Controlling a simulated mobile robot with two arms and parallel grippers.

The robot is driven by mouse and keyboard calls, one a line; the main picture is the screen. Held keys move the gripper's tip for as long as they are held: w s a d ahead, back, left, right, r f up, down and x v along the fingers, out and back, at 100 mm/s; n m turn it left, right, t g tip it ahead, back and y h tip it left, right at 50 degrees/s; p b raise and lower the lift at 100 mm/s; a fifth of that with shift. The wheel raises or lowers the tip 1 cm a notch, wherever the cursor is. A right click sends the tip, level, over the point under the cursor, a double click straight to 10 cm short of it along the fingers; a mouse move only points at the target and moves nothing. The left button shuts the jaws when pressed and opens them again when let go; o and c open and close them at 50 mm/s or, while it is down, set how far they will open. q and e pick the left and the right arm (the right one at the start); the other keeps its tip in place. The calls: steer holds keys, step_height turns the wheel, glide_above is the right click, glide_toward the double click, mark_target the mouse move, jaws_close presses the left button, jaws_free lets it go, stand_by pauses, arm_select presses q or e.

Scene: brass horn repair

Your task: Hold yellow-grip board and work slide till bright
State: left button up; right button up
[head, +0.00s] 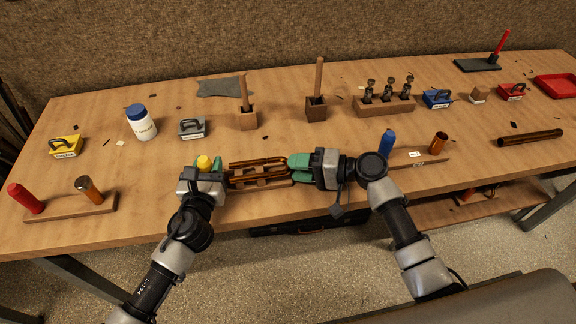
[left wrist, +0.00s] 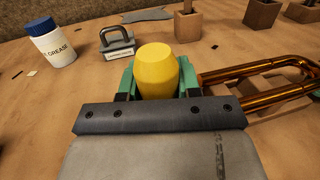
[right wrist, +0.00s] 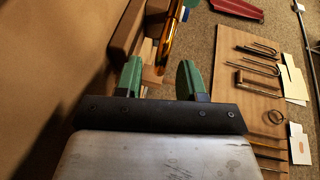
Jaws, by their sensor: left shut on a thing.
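My left gripper (head: 204,168) is shut on the yellow grip (left wrist: 157,72) at the left end of a wooden board (head: 262,183). The copper-brown slide (head: 258,163), a pair of long tubes with a bend, lies along this board to the right of the grip. It also shows in the left wrist view (left wrist: 265,75). My right gripper (head: 297,165) is at the board's right end. In the right wrist view, its green fingers (right wrist: 159,80) stand apart with a gap between them, and the slide (right wrist: 172,32) shows just beyond. Contact there cannot be told.
A red-grip board (head: 70,207) lies at left, a blue-grip board (head: 420,161) at right. Behind stand a grease jar (head: 141,123), yellow block (head: 66,146), grey block (head: 193,128), wooden holders (head: 316,108) and a rack (head: 384,106). A dark tube (head: 530,138) lies far right.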

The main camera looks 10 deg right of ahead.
steer(key=v, duration=0.9)
